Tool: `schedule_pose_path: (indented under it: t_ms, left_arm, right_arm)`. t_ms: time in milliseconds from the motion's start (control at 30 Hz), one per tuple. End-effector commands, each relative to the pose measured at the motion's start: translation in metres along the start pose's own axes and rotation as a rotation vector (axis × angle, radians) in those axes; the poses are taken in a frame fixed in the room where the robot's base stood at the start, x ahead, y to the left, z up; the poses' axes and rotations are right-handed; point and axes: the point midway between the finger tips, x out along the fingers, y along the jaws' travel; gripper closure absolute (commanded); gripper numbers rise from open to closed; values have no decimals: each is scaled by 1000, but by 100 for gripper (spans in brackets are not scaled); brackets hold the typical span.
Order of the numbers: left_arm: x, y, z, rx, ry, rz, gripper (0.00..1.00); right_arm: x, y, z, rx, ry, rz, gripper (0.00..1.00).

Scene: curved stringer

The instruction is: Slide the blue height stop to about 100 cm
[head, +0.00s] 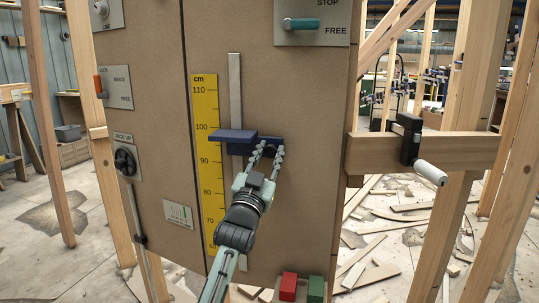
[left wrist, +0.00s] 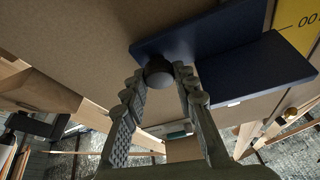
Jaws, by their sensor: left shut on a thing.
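The blue height stop (head: 235,136) sits on a grey vertical rail (head: 235,85) on the brown panel. Its flat plate reaches left across the yellow cm scale (head: 206,105), level with a spot just below the 100 mark. My left gripper (head: 267,150) is at the right part of the stop, its fingers shut on it. In the left wrist view the blue stop (left wrist: 225,45) fills the upper right, and my fingertips (left wrist: 165,74) are around a dark round knob on it. The knob is hidden by the fingers in the head view. My right gripper is not in view.
A teal-handled STOP/FREE switch (head: 301,24) is above. A black dial (head: 125,160) and a red lever (head: 99,84) are at left. A wooden beam with a clamp (head: 408,139) juts out right. Red (head: 288,287) and green (head: 315,289) blocks stand below.

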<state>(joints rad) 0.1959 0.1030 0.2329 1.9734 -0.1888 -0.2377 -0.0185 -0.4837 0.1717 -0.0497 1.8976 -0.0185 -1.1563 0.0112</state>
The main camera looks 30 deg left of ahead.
Motion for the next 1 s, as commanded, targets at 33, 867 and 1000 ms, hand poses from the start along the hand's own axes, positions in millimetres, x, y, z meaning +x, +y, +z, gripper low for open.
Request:
schedule_pose_path:
  t_ms: [33,867,1000]
  left_arm:
    - [0,-1,0,1,0,-1,100]
    - [-7,0,2,0,-5,1,51]
    - [-28,0,2,-1,-6,1,51]
  right_arm:
    - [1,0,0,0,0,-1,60]
    - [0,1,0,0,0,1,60]
    - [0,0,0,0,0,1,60]
